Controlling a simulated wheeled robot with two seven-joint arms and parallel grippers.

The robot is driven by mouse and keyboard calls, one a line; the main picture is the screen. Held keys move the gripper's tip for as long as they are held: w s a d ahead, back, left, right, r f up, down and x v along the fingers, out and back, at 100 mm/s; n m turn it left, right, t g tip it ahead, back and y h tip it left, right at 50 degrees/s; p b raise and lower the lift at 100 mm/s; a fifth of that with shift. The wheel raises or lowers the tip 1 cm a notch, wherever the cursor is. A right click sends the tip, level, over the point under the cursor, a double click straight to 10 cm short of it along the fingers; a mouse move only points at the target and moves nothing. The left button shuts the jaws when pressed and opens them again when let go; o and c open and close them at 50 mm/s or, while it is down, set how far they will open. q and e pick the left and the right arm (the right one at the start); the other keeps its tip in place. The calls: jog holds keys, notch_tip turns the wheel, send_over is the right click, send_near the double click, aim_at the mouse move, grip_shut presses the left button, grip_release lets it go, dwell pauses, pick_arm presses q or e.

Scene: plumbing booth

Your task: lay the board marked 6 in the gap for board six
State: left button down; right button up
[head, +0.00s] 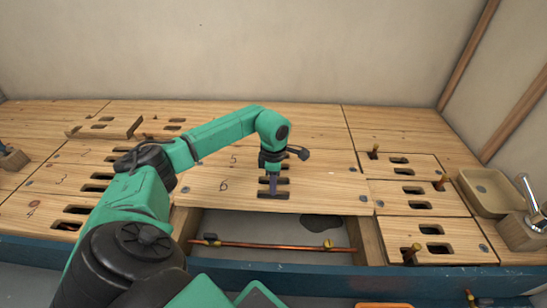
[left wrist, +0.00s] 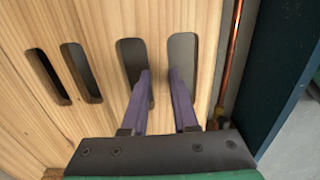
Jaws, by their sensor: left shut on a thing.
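The board marked 6 (head: 215,188) is a wide pale wooden plank with two hand slots, lying across the back of the open gap (head: 262,226). My left gripper (head: 271,186) is above its slots. In the left wrist view my purple fingers (left wrist: 160,95) reach into the two slots of the board (left wrist: 207,75) and are shut on the strip of wood between them. The gap's front part shows in front of the board; its back part is hidden. I cannot tell how far the board is raised. My right gripper is not in view.
A copper pipe (head: 270,245) with brass fittings runs along the gap, between wooden joists (head: 371,241). The board marked 5 (head: 215,160) lies behind. Brass valves (head: 411,254) stand up through boards at right, near a tan basin (head: 490,193).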

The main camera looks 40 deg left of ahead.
pick_arm(q)
jog(key=shift+f+b, duration=0.35)
jog(key=shift+f, duration=0.6)
jog(key=shift+r, duration=0.1)
jog(key=shift+p, duration=0.3)
jog(key=shift+f, duration=0.25)
jog(key=c, duration=0.6)
grip_release()
jog(key=shift+f, duration=0.1)
